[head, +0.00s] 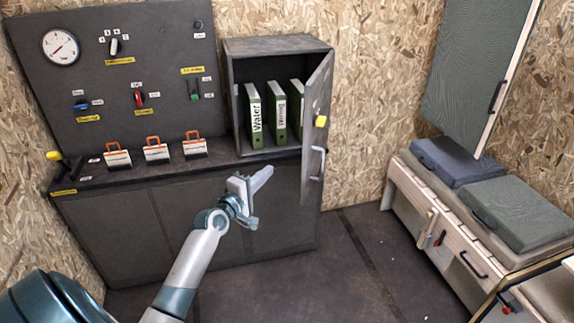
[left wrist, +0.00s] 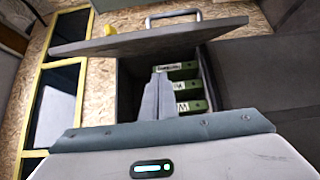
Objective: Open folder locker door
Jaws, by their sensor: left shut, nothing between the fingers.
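The folder locker (head: 277,45) is a dark grey box on the counter, holding green folders (head: 254,120) with white labels. Its door (head: 317,130) is hinged on the right and stands wide open, swung out toward me. The door has a pale bar handle (head: 317,163) and a yellow knob (head: 321,121). My left gripper (head: 262,184) is shut and empty, below and left of the handle, apart from the door. In the left wrist view the shut fingers (left wrist: 158,95) point toward the locker opening, and the door (left wrist: 150,38) with its handle (left wrist: 172,17) lies across the top. My right gripper is not seen.
A dark control panel (head: 160,40) with a gauge and switches stands at the left. Several orange-handled items (head: 157,152) sit on the counter (head: 110,180). A bench with cushions (head: 520,210) is at the right. The floor (head: 345,270) between is clear.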

